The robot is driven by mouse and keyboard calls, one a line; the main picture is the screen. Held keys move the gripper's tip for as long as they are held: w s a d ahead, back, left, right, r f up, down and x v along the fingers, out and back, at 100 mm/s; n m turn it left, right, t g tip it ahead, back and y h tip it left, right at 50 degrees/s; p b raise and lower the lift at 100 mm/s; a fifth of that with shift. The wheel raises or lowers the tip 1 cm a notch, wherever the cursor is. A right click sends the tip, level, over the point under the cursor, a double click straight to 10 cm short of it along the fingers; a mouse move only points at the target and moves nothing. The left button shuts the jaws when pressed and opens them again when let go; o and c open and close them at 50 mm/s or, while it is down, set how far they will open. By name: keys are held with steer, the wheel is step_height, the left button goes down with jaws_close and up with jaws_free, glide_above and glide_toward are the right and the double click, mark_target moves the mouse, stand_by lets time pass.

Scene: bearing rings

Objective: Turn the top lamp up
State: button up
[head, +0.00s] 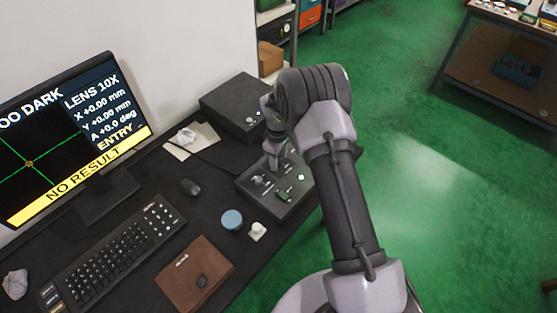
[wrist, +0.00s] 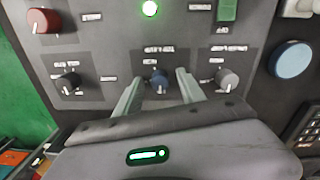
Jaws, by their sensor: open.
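The control box (head: 290,208) stands on the dark desk. The small labels are too blurred to read, so I cannot tell which knob is the top lamp's. The monitor (head: 75,135) shows a partly cut-off "OO DARK" and "NO RESULT".
The panel also has a red knob (wrist: 43,20), a lit green lamp (wrist: 149,8) and a green switch (wrist: 227,10). A blue round puck (head: 232,219), a keyboard (head: 110,255), a mouse (head: 190,187), a brown notebook (head: 190,265) and a dark box (head: 235,103) are on the desk.

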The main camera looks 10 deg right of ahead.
jaws_close()
steer(key=shift+m, duration=0.3)
steer(key=m+b, duration=0.1)
steer(key=m, duration=0.3)
steer(key=shift+m, duration=0.3)
steer(key=m+b, duration=0.1)
steer(key=m, duration=0.4)
steer(key=shift+a+m+b, duration=0.1)
steer(key=shift+m+b, duration=0.2)
steer(key=m+b, duration=0.1)
steer(key=m, duration=0.4)
steer(key=shift+w, duration=0.1)
steer(key=shift+m+g+b, duration=0.3)
steer(key=shift+m+b, duration=0.3)
steer(key=shift+m, duration=1.8)
